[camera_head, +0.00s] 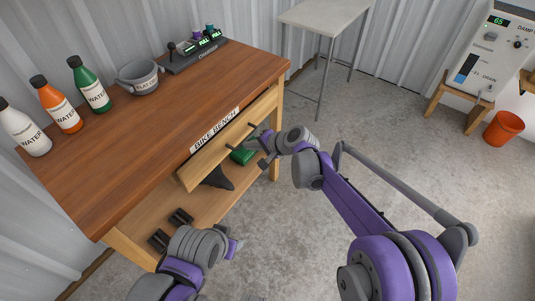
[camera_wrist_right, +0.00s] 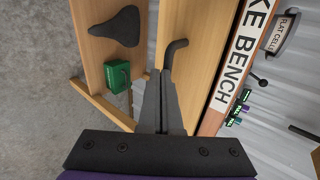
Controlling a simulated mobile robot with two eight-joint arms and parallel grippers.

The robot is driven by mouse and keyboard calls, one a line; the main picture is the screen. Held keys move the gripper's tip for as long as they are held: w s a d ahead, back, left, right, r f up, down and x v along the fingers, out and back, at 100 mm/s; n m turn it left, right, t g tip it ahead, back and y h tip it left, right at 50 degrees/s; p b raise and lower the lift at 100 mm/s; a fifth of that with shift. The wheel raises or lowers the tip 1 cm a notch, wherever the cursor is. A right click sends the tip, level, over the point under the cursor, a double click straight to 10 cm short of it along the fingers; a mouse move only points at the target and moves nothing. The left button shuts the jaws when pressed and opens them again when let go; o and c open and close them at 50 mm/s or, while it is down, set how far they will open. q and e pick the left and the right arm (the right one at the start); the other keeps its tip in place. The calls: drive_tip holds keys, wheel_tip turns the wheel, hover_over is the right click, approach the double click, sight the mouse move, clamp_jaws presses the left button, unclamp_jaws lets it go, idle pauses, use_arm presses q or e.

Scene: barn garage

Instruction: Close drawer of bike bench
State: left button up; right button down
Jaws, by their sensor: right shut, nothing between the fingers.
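The bike bench (camera_head: 150,130) has a brown wooden top and a "BIKE BENCH" label on its front. Its light wood drawer (camera_head: 205,165) stands out a little from the bench front, with a dark gap behind its top edge. In the right wrist view the drawer front (camera_wrist_right: 190,25) fills the upper middle, with a dark hooked handle (camera_wrist_right: 176,50). My right gripper (camera_head: 262,147) is shut and empty, its fingertips (camera_wrist_right: 161,72) close to the drawer front beside the handle; contact is unclear. My left gripper (camera_head: 236,246) is low in front of the bench, its fingers too small to read.
Bottles (camera_head: 92,86), a grey bowl (camera_head: 140,77) and a charger (camera_head: 194,52) stand on the benchtop. A black saddle (camera_head: 219,180) and green box (camera_head: 243,155) sit on the lower shelf. A grey table (camera_head: 325,14) stands behind; the concrete floor on the right is largely clear.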

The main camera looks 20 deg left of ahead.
drive_tip(key=a, duration=0.1)
drive_tip(key=w+a, duration=0.1)
drive_tip(key=a, duration=0.1)
drive_tip(key=shift+w+a, duration=0.1)
drive_tip(key=shift+a, duration=0.05)
idle(0.4)
